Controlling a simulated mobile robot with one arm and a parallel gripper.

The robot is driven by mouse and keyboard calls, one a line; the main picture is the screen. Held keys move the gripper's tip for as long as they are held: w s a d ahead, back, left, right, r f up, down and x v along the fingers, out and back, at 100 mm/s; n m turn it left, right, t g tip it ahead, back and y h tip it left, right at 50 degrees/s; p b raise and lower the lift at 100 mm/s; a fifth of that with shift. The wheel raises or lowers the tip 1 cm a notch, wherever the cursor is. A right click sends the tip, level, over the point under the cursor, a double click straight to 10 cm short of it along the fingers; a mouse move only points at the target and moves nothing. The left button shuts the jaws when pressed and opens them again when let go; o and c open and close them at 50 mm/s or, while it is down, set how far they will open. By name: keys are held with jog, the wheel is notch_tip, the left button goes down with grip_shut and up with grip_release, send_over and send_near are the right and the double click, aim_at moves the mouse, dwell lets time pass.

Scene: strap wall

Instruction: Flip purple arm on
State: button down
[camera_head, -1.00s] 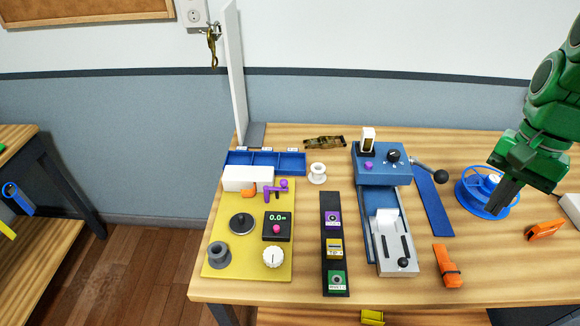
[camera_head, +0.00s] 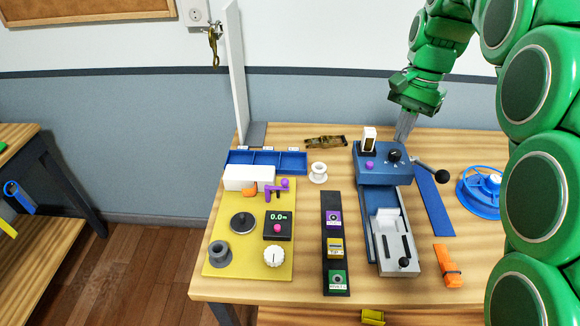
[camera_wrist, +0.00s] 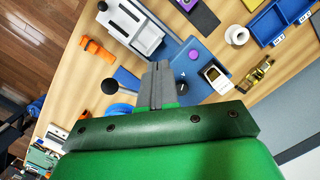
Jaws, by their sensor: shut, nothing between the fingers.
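The purple arm (camera_head: 272,190) is a small bent lever with a knob at its right end. It sits at the top of the yellow board (camera_head: 225,266), beside the white block (camera_head: 247,177) and an orange piece (camera_head: 250,191). My gripper (camera_head: 401,137) points down above the back of the table, behind the blue machine (camera_head: 398,178). It is well to the right of the purple arm and empty. In the wrist view my gripper's fingers (camera_wrist: 157,68) are together, over the blue machine's edge. I cannot make out the purple arm in the wrist view.
The blue machine with its black-knobbed lever (camera_head: 440,176) stands between my gripper and the table's front. A white upright panel (camera_head: 236,75) rises behind the tray.

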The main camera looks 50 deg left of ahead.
jog(key=s+a+f, duration=0.3)
jog(key=a, duration=0.8)
jog(key=s+a+f+n, duration=0.1)
jog(key=s+a+f, duration=0.2)
jog(key=a, duration=0.8)
jog(key=shift+s+a, duration=0.4)
jog(key=shift+s, duration=0.25)
jog(key=shift+f, duration=0.2)
jog(key=s+d+f, duration=0.1)
jog(key=s+f, duration=0.4)
jog(key=f, duration=0.6)
jog(key=shift+f, duration=0.4)
jog(key=shift+s, duration=0.1)
